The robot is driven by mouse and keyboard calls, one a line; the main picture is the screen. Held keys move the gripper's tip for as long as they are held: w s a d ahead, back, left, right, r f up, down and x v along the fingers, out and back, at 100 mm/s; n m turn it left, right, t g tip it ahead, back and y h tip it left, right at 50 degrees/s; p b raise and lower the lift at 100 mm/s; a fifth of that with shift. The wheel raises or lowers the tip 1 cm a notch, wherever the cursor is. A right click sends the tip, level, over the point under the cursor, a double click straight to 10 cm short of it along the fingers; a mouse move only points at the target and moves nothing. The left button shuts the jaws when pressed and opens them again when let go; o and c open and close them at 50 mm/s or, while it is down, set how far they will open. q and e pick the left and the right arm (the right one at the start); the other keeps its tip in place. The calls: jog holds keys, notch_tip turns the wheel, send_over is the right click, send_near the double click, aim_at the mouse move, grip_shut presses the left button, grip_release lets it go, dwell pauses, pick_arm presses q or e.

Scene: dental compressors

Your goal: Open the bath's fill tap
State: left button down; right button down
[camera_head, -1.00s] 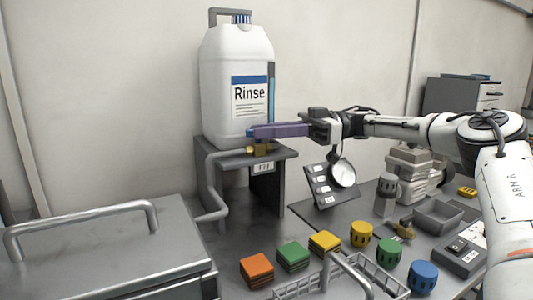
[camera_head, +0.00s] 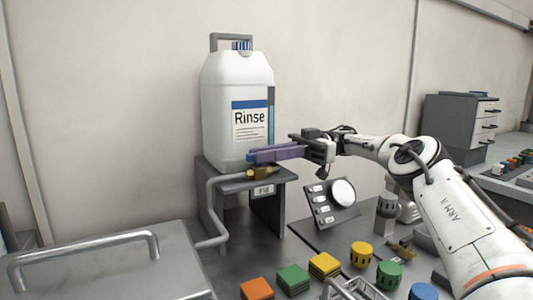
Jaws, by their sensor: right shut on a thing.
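The fill tap (camera_head: 260,173) is a small brass fitting at the front edge of a grey stand, under the white Rinse jug (camera_head: 222,120). A grey pipe (camera_head: 211,205) runs from beside it down to the left. My right gripper (camera_head: 265,156) reaches in from the right, its long purple fingers just above the brass body. It is shut on the tap's handle, which the fingers mostly hide. The handle's exact angle cannot be told. A steel bath with a closed, handled lid (camera_head: 110,272) is at lower left. My left gripper is not in view.
A panel with a round white dial (camera_head: 343,192) stands right of the stand, below my right wrist. Orange, green and yellow blocks (camera_head: 293,278), coloured round pots (camera_head: 361,254) and a wire basket (camera_head: 352,290) fill the front. A grey drawer cabinet (camera_head: 462,125) is at far right.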

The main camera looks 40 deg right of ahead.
jog(key=shift+r, duration=0.15)
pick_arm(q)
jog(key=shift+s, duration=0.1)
pick_arm(e)
jog(key=c, duration=1.8)
grip_release()
